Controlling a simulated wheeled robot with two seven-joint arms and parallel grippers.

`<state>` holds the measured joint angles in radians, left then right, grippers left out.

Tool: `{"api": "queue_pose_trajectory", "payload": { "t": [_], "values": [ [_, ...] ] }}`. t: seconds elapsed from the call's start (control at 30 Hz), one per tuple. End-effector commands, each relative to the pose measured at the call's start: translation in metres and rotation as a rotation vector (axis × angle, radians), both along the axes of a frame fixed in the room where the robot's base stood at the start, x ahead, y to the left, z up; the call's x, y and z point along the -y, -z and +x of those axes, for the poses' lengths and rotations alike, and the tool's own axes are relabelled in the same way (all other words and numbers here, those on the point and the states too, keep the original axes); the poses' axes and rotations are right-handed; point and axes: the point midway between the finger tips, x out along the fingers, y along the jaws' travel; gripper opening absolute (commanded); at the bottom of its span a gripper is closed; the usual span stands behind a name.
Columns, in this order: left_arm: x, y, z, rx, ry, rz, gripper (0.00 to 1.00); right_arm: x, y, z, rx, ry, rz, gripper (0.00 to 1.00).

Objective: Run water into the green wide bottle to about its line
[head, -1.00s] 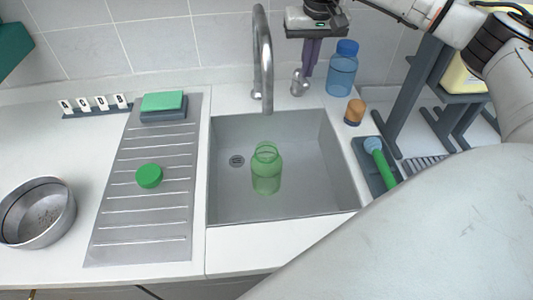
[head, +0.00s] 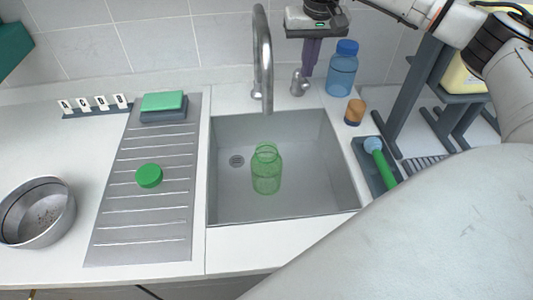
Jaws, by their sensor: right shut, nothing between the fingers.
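The green wide bottle (head: 266,172) stands upright and uncapped in the sink (head: 310,185), its mouth below the tap spout (head: 266,108). It is see-through; I cannot make out a clear water level or its line. I see no clear stream from the spout. A green cap (head: 149,176) lies on the drainboard. My right gripper (head: 307,72) is shut and empty, pointing down at the tap handle (head: 299,83) behind the sink; I cannot tell whether they touch. My left gripper is out of view.
A blue bottle (head: 342,69) and an orange-brown capped jar (head: 355,112) stand right of the tap. A green brush (head: 380,162) lies in a grey tray. A sponge (head: 164,102) sits at the drainboard's back. A metal bowl (head: 38,212) is at left. My right arm covers the lower right.

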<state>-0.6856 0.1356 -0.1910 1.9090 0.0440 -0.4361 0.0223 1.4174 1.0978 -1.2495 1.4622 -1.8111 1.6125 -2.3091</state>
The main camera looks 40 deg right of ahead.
Motion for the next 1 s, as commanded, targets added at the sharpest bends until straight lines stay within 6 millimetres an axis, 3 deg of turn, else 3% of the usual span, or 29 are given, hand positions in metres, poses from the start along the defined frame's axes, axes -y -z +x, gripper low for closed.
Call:
{"api": "queue_pose_trajectory", "payload": {
  "t": [0.27,1.0],
  "values": [
    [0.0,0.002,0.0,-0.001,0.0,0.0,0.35,0.0,0.002,0.0,0.0,0.0,0.0,0.0],
    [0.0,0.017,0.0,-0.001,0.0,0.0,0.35,0.0,0.032,0.0,0.0,0.0,-0.001,0.0]
  ]
}}
